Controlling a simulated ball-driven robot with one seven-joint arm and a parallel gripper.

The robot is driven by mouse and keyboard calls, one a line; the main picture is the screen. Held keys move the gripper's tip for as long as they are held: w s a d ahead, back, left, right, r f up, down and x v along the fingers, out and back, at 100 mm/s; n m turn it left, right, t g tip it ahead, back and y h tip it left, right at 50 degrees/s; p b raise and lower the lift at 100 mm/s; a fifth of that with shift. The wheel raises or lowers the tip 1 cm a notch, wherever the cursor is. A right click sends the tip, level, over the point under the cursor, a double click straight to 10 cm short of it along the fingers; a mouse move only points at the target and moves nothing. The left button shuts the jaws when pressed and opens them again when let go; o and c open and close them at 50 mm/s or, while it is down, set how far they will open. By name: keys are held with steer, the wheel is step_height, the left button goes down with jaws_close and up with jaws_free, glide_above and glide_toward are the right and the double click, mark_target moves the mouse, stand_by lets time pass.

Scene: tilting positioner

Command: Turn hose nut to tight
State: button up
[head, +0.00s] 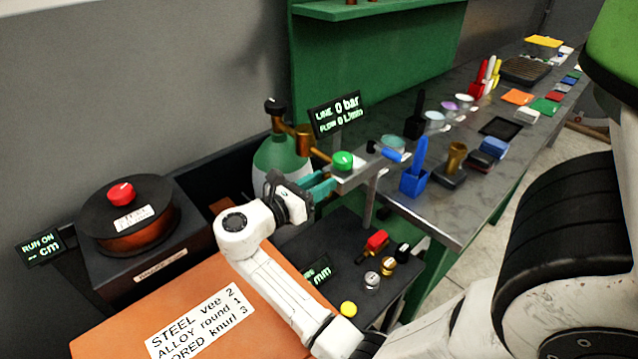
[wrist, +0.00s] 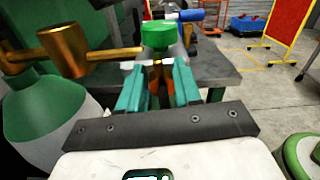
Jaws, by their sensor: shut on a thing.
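The hose nut (wrist: 157,72) shows as a small brass-orange piece between my fingertips in the wrist view, mostly covered by them. My gripper (wrist: 158,82) has its two teal fingers shut on it, one on each side. A green knob (wrist: 157,36) sits just beyond and above the fingertips; it also shows in the head view (head: 343,160). In the head view my gripper (head: 318,184) reaches the fitting below the green knob, and the nut is hidden there. A brass regulator (head: 304,140) stands to the left on a green gas cylinder (head: 282,160).
A display (head: 336,113) above reads line 0 bar and flow 0 L/min. A grey bench (head: 440,210) to the right carries a blue holder (head: 414,180) and several small parts. A black box with a red knob (head: 121,194) stands at left, behind an orange surface (head: 215,300).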

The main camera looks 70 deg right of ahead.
steer(key=shift+c, duration=0.5)
steer(key=shift+s+m+p, duration=0.1)
steer(key=shift+m+p, duration=0.2)
steer(key=shift+m, duration=0.4)
steer(key=o, duration=1)
steer(key=p+v, duration=0.2)
steer(key=v, duration=0.9)
steer(key=shift+f, duration=0.1)
